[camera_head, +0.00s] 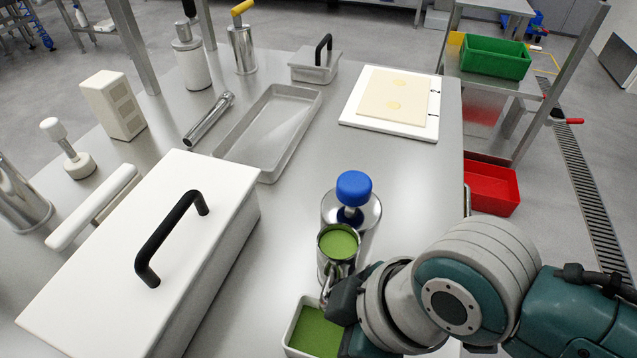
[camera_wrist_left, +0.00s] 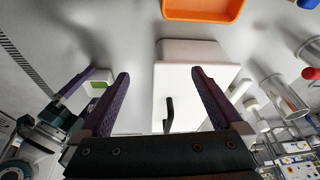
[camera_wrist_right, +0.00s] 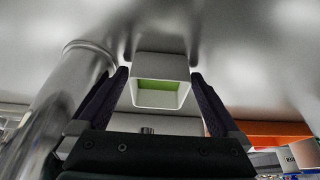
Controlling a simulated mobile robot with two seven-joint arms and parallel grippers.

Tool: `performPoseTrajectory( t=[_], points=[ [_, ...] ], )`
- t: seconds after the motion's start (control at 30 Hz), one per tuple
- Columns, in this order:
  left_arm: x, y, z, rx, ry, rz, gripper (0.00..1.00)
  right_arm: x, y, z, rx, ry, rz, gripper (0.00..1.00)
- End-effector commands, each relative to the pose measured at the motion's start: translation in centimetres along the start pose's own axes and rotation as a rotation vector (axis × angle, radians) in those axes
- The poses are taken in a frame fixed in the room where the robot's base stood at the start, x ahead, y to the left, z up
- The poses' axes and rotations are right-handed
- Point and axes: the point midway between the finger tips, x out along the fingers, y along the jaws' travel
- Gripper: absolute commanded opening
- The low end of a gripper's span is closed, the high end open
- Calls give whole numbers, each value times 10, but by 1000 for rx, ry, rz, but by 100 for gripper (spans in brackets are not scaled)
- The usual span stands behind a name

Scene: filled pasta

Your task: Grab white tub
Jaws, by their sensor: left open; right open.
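The small white tub (camera_head: 292,327) with green filling stands at the front edge of the head view, partly cut off. My right gripper (camera_head: 345,310) is close beside it on the right, its fingers partly hidden. In the right wrist view the tub (camera_wrist_right: 160,65) sits between the two fingertips of my open right gripper (camera_wrist_right: 160,80); I cannot tell whether they touch it. In the left wrist view the tub (camera_wrist_left: 99,85) is at the left, near my right gripper. My left gripper (camera_wrist_left: 162,80) is open, with the white box behind its fingers, and is outside the head view.
A steel cup (camera_head: 325,262) with green filling and a blue-knobbed steel piece (camera_head: 354,188) stand just behind the tub. A large white box (camera_head: 110,260) with a black handle is left. A grey tray (camera_head: 262,135) and a white board (camera_head: 352,110) lie farther back.

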Motion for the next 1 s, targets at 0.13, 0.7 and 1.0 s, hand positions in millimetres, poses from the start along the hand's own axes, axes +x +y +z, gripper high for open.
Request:
performPoseTrajectory(
  t=[0.13,0.7,1.0],
  points=[
    [0,0,0,1,0,-1,100,1,0,-1,-1,1,1,100],
    [0,-3,0,10,-1,-8,100,0,0,0,0,1,1,45],
    [0,-2,0,9,-1,-7,100,0,0,0,0,1,1,28]
  ],
)
